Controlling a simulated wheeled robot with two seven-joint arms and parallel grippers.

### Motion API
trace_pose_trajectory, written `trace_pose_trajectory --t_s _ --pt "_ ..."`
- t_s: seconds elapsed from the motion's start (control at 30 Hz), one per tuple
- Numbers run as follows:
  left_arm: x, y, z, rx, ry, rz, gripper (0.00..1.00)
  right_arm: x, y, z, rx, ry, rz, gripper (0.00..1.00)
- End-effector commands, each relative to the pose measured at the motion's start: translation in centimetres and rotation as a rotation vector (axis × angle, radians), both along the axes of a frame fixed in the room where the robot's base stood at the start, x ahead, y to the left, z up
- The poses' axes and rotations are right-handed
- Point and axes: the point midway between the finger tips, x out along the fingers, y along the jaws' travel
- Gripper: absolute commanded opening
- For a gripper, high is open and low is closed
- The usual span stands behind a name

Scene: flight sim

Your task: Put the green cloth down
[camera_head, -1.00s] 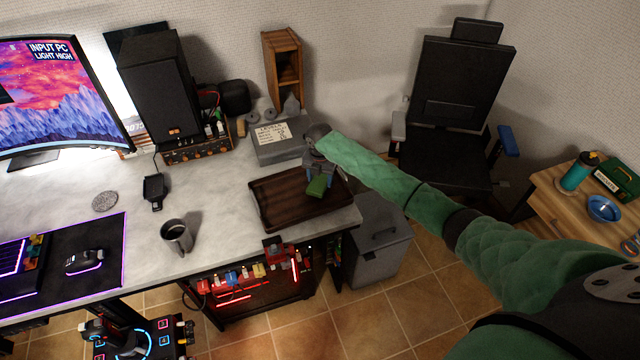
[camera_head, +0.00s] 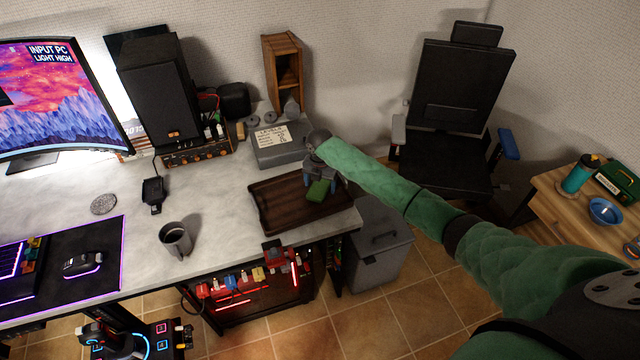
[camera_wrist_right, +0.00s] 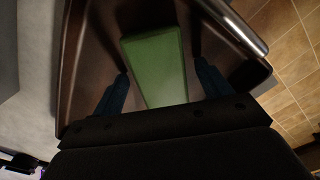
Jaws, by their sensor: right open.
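The green cloth (camera_head: 318,190) is a small folded block over the dark brown wooden tray (camera_head: 275,207). In the right wrist view the cloth (camera_wrist_right: 156,65) lies between the two blue fingers, with a gap on each side, and the tray (camera_wrist_right: 88,60) is beneath it. It appears to rest on the tray floor. My right gripper (camera_head: 319,182) is open around the cloth, above the right part of the tray; it also shows in the right wrist view (camera_wrist_right: 163,85). My left gripper is not in view.
The tray sits at the right end of the grey desk (camera_head: 215,190). A grey labelled box (camera_head: 281,147) is behind it, and a dark mug (camera_head: 176,238) stands to the left. A grey bin (camera_head: 380,245) is on the floor beside the desk. The desk between mug and tray is clear.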

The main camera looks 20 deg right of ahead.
Motion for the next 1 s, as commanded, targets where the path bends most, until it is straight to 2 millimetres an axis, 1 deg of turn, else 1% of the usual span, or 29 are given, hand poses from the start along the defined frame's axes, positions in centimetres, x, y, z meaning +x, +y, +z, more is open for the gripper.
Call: trace_pose_trajectory --t_s 0.07,0.13,0.23,0.27,0.3,0.33,0.5,0.6,0.73,0.83,1.0 --pt "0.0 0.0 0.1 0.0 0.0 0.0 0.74 0.0 0.0 0.3 0.0 0.0 0.0 0.77" --pt "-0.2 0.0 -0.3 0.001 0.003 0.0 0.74 0.0 0.0 0.6 0.0 -0.001 0.0 0.77" --pt "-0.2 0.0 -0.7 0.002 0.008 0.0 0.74 0.1 -0.1 1.7 0.0 -0.003 0.0 0.77" --pt "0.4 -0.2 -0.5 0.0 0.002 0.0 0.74 0.1 -0.1 2.1 0.0 -0.003 0.001 0.77" --pt "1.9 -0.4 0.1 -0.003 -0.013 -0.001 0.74 0.1 -0.1 2.8 0.0 -0.004 0.001 0.77" --pt "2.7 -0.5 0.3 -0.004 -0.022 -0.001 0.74 0.1 -0.1 3.4 0.0 -0.004 0.002 0.77" --pt "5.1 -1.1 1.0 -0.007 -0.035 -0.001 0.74 0.1 -0.1 6.8 0.0 -0.004 0.001 0.77" --pt "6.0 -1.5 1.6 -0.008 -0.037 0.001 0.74 0.1 0.0 8.6 0.0 -0.003 0.001 0.77" --pt "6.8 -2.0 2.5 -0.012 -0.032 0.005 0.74 0.1 0.0 10.5 0.0 -0.003 0.001 0.77" --pt "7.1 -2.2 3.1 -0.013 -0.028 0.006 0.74 0.1 0.0 11.4 0.001 -0.001 0.0 0.77" --pt "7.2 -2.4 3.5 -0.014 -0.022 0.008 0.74 0.0 0.0 12.2 0.0 0.0 0.0 0.77"
